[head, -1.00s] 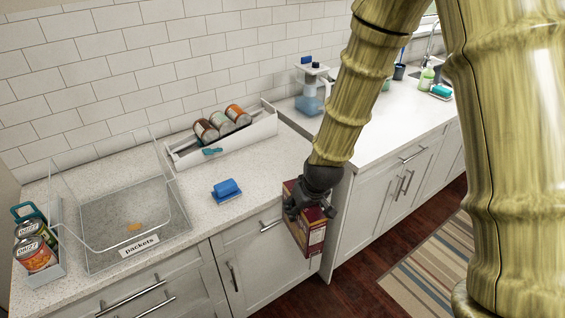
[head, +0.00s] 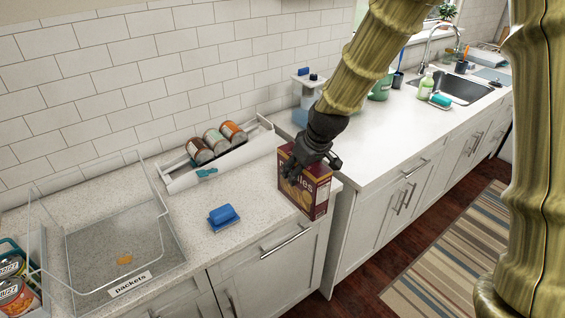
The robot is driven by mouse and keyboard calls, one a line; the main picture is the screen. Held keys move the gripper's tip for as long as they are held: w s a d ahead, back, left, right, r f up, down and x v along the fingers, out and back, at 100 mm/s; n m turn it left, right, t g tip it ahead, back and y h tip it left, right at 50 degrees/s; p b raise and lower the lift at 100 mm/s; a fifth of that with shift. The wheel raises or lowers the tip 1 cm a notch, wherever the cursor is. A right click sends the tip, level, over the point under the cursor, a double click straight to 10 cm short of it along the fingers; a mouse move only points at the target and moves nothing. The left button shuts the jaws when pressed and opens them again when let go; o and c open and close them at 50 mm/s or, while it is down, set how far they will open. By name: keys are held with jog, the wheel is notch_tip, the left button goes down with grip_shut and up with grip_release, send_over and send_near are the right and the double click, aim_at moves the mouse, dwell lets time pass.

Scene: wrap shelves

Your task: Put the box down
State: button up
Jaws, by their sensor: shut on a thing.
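A dark red box (head: 303,195) with a pale label stands upright at the right end of the speckled counter, near its front edge. My gripper (head: 313,168) is shut on the box at its upper part and comes from above right. The fingers hide part of the box's top and front. The box's base appears at counter height, but I cannot tell whether it touches the counter.
A white tray of cans (head: 246,157) stands behind. A clear bin labelled "packets" (head: 160,262) is at left. A blue bottle (head: 301,116) stands behind the box.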

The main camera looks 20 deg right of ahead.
aim_at(292, 142)
jog(key=w+a+f+p, duration=0.1)
jog(key=w+f+p, duration=0.1)
jog(key=w, duration=0.3)
jog(key=w+f+p, duration=0.2)
jog(key=w+p, duration=0.1)
jog(key=w, duration=0.3)
jog(key=shift+a+f+p, duration=0.3)
jog(key=shift+a+p, duration=0.05)
jog(key=shift+p, duration=0.05)
jog(key=shift+w+f, duration=0.1)
jog(key=shift+f, duration=0.05)
jog(key=o, duration=1.3)
jog(key=shift+o, duration=0.2)
jog(key=shift+r, duration=0.25)
jog(key=shift+b+v, duration=1.8)
jog(key=shift+v, duration=4.1)
